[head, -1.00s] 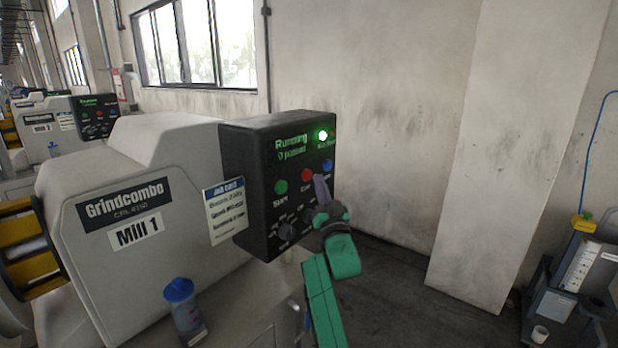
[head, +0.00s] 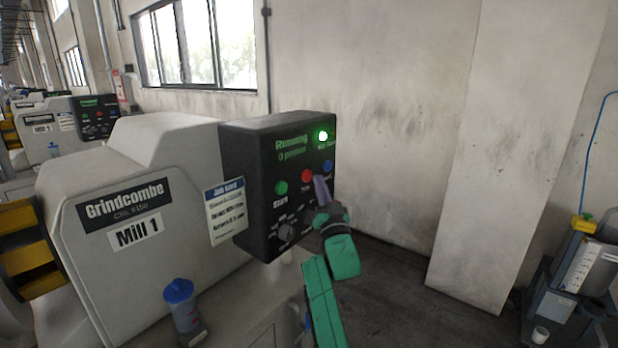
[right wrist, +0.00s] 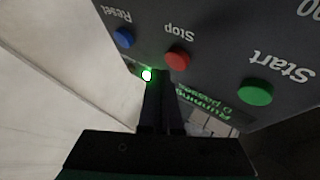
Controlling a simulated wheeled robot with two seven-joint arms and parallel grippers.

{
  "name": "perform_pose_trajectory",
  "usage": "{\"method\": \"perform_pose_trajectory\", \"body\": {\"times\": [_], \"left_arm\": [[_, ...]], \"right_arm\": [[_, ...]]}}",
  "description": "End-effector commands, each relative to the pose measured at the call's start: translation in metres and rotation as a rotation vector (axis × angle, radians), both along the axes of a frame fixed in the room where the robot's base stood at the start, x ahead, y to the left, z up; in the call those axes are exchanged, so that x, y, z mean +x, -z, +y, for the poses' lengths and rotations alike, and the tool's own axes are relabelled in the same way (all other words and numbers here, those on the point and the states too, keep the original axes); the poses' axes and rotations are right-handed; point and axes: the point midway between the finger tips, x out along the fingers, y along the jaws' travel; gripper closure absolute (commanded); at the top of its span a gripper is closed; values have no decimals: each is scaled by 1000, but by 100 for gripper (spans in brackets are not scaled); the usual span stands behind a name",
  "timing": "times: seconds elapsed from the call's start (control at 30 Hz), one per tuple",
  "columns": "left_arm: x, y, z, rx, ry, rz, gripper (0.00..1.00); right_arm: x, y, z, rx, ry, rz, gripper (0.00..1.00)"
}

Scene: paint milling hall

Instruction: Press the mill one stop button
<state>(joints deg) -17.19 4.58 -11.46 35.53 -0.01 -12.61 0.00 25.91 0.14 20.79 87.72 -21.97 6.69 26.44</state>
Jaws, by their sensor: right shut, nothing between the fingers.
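The Mill 1 control box (head: 262,150) is black and stands on the end of the grey mill. Its red stop button (head: 307,176) sits between the green start button (head: 281,187) and the blue reset button (head: 327,166). The stop button also shows in the right wrist view (right wrist: 177,59), just beyond my fingertips. My right gripper (head: 319,181) is shut and empty, its tips close to the stop button's lower right in the head view. I cannot tell whether they touch the panel. The display reads Running and a green lamp (head: 321,136) is lit. My left gripper is not in view.
A job card (head: 225,212) hangs beside the box. A blue-lidded bottle (head: 181,305) stands on the ledge in front of the mill. A wall pillar (head: 520,150) and a grey equipment stand (head: 575,290) are at the right. Open floor lies between.

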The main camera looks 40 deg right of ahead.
Motion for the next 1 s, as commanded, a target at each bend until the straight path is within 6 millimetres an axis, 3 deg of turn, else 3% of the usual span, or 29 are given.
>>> {"method": "perform_pose_trajectory", "body": {"times": [1.0], "left_arm": [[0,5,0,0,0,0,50]], "right_arm": [[8,0,3,0,0,0,100]]}}
